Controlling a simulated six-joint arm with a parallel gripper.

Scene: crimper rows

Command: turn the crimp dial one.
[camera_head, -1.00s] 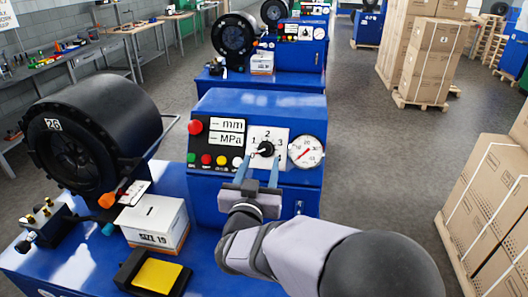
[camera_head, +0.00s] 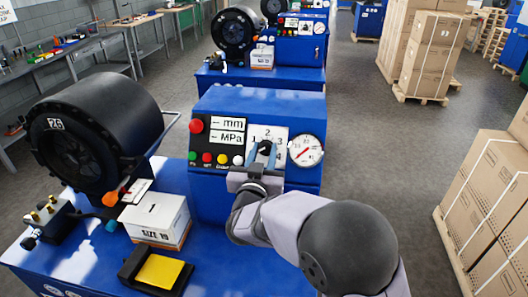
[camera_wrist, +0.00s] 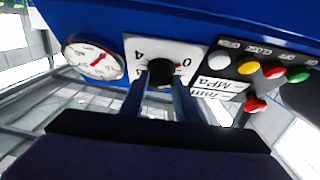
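The crimp dial (camera_head: 264,147) is a black knob on a white numbered plate (camera_head: 283,133) on the near blue machine's sloped panel. My gripper (camera_head: 262,152) is at the dial, its two blue fingers on either side of the knob. In the wrist view the fingers (camera_wrist: 160,80) flank the knob (camera_wrist: 160,70) closely and look shut on it; the contact itself is hard to see. The plate's 4 and 0 show there, with a red mark near the 0. The fingers hide part of the knob and plate in the head view.
A round gauge (camera_head: 306,150) is right of the dial. A red button (camera_head: 196,126), labels and small coloured buttons are left. A white box (camera_head: 156,220) marked SIZE 19 and a yellow pad (camera_head: 158,271) lie on the blue bench. Cartons (camera_head: 490,200) stand right across open floor.

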